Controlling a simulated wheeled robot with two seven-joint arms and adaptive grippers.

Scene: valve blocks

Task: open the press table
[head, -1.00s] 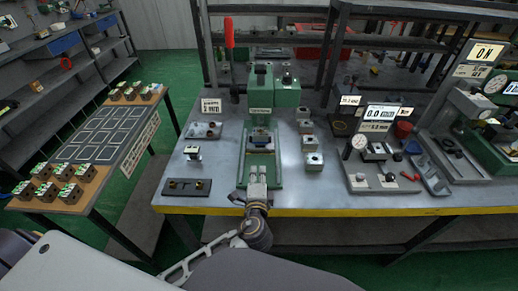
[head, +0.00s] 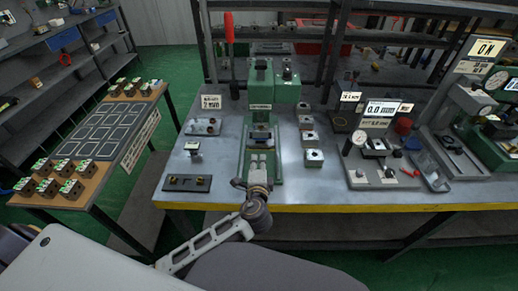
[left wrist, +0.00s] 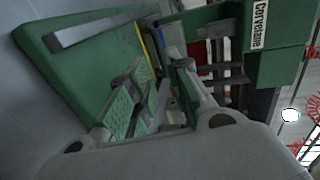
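The green press (head: 261,85) stands on the bench, with a long green base plate (head: 245,168) reaching toward me. Its dark table block (head: 262,131) sits under the press head. My left gripper (head: 259,160) is over the near part of the base plate, just in front of the block. In the left wrist view the left gripper's fingers (left wrist: 158,72) are apart, and the green base plate (left wrist: 60,75) lies beside them. The fingers partly hide the near side of the table. I cannot tell whether they touch it. My right gripper is not in view.
Small metal blocks (head: 313,158) stand right of the press. A dark tray (head: 187,183) and a small stand (head: 193,147) are on the left. A dial gauge stand (head: 358,140) is farther right. The yellow bench edge (head: 350,208) runs along the front.

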